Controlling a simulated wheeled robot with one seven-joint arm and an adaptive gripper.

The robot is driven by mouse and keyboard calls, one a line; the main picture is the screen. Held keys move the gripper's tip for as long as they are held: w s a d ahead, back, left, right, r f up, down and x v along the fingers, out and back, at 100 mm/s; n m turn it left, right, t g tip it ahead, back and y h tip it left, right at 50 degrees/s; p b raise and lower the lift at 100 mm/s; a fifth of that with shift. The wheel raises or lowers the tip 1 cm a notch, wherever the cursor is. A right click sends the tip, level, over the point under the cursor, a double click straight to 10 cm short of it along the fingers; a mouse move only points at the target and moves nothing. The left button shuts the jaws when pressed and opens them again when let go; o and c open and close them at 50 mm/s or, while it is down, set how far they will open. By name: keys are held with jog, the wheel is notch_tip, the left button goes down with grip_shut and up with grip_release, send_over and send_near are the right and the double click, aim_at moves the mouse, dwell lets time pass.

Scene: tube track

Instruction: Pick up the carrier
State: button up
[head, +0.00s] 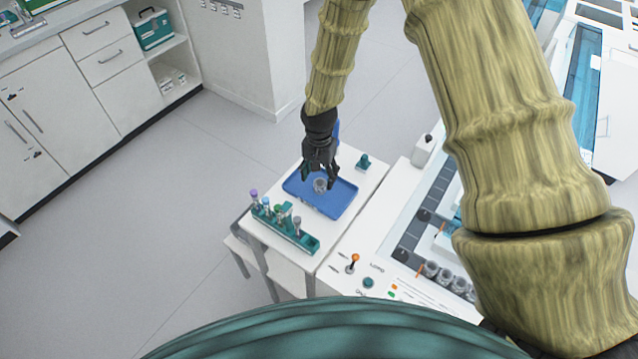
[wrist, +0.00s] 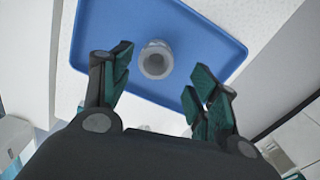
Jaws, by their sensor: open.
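The carrier, a small grey ring-like cup (head: 320,185), stands on a blue tray (head: 337,205) on the small white table. In the wrist view the carrier (wrist: 156,60) shows its round open top, on the bare blue tray (wrist: 205,35). My gripper (head: 319,178) is over the tray, close to the carrier. In the wrist view my gripper (wrist: 160,80) is open, one finger to each side of the carrier, with gaps on both sides. The fingers do not appear to touch it. Its height above the tray is hard to tell.
A teal rack (head: 300,240) with several capped tubes stands at the tray's front left. A small teal object (head: 363,161) stands behind the tray at the right. A white machine with a track (head: 405,250) adjoins the table's right side. Floor at left is clear.

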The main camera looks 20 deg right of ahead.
aim_at(320, 183)
jog(key=shift+s+f+p, duration=0.5)
jog(key=shift+s+f, duration=0.1)
jog(key=shift+s, duration=0.25)
jog(key=shift+f, duration=0.3)
jog(key=shift+w+f, duration=0.45)
jog(key=shift+f, duration=0.3)
jog(key=shift+s+r, duration=0.3)
jog(key=shift+c, duration=0.5)
jog(key=shift+w+f, duration=0.1)
jog(key=shift+w, duration=0.05)
jog(key=c, duration=0.8)
